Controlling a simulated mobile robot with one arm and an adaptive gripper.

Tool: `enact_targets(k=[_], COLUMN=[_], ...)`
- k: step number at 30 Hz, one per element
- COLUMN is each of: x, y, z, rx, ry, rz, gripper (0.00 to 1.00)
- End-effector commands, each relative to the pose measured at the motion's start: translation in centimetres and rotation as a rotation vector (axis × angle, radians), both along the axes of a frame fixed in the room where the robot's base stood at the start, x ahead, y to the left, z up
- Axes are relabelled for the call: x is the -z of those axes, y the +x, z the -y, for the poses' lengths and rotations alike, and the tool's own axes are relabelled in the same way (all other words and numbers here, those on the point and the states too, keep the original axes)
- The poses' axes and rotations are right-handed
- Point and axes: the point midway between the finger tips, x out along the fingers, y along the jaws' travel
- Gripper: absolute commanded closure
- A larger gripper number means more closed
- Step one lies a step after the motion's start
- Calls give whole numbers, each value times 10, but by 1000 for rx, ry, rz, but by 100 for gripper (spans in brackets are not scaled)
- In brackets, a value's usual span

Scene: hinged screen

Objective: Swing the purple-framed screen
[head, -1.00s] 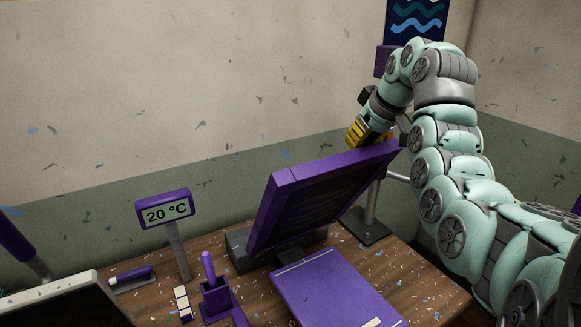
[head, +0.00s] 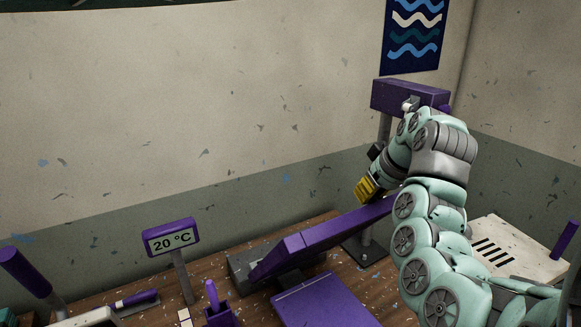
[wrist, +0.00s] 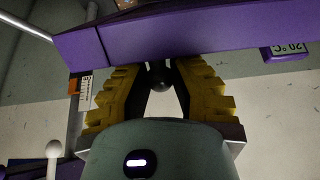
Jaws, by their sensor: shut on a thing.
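The purple-framed screen (head: 335,230) is tilted far over above the desk in the head view, with its edge towards me and its face mostly hidden. My gripper (head: 367,190), with yellow fingers, is at the screen's far right end. In the wrist view the purple frame (wrist: 190,35) crosses the top of the picture, just beyond my fingertips. My gripper (wrist: 158,78) is shut on a dark round knob (wrist: 159,75) beside the frame. The fingertips partly hide the knob.
A "20 °C" display (head: 171,237) on a post stands left of the screen. A purple pad (head: 325,303) lies in front of it. A grey post with a purple box (head: 410,96) stands behind my arm. A slotted pale box (head: 510,252) is at the right.

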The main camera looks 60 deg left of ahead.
Motion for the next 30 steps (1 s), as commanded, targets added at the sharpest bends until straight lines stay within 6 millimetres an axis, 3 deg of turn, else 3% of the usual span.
enact_targets(k=[8,30], x=[1,42], y=[0,-4], z=[2,52], rx=[3,3], ry=[0,-5], rz=[-1,-3], gripper=[100,100])
